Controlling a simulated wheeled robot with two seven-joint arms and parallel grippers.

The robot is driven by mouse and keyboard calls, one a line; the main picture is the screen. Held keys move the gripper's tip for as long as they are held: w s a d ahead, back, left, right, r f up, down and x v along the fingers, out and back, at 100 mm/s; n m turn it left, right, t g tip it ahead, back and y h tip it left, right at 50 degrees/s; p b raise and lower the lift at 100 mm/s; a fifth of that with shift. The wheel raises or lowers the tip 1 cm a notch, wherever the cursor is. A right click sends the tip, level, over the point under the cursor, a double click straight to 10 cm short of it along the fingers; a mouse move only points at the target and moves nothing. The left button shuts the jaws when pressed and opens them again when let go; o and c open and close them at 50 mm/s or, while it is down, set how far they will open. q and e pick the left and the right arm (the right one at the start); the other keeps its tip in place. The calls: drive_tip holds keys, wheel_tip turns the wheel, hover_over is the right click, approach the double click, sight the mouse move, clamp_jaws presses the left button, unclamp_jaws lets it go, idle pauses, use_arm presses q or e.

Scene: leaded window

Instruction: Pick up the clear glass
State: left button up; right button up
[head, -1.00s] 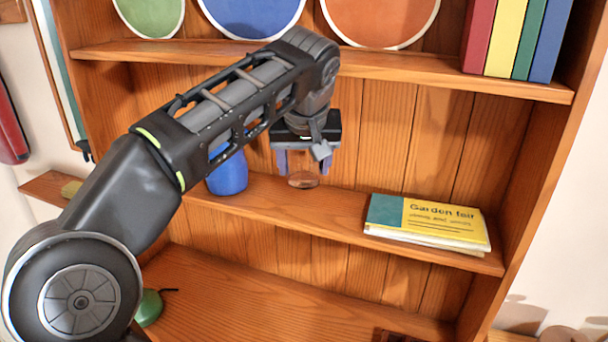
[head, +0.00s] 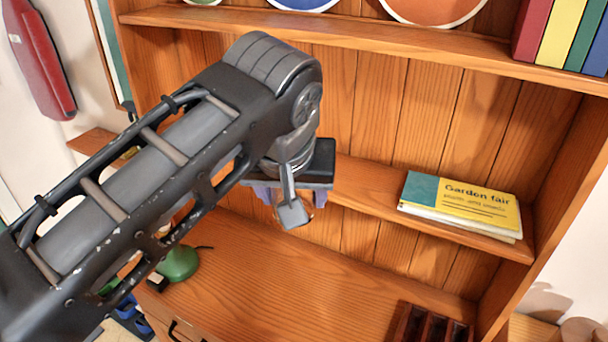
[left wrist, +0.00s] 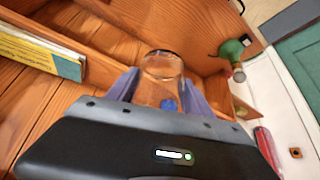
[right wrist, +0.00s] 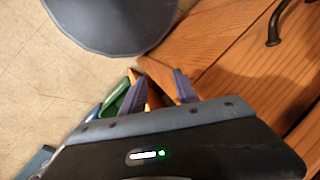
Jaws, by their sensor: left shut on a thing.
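The clear glass (left wrist: 160,88) is between the two fingers of my left gripper (left wrist: 163,92), which is shut on it. In the left wrist view its round rim faces away from the gripper body. In the head view my left gripper (head: 288,200) is in front of the middle shelf's edge, and part of the glass (head: 307,210) shows below it, mostly hidden by the gripper. My right gripper (right wrist: 155,90) shows only in the right wrist view. Its fingers are apart with nothing held between them, close to wooden furniture.
A Garden fair booklet (head: 460,205) lies on the middle shelf (head: 365,190) at right. A green object (head: 178,262) and a dark slotted wooden box (head: 430,325) stand on the lower surface (head: 300,285), which is clear between them. A round grey top (right wrist: 110,20) is near my right gripper.

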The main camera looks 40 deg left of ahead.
use_arm(q)
drive_tip(key=shift+s, duration=0.25)
drive_tip(key=shift+w, duration=0.1)
idle(0.5)
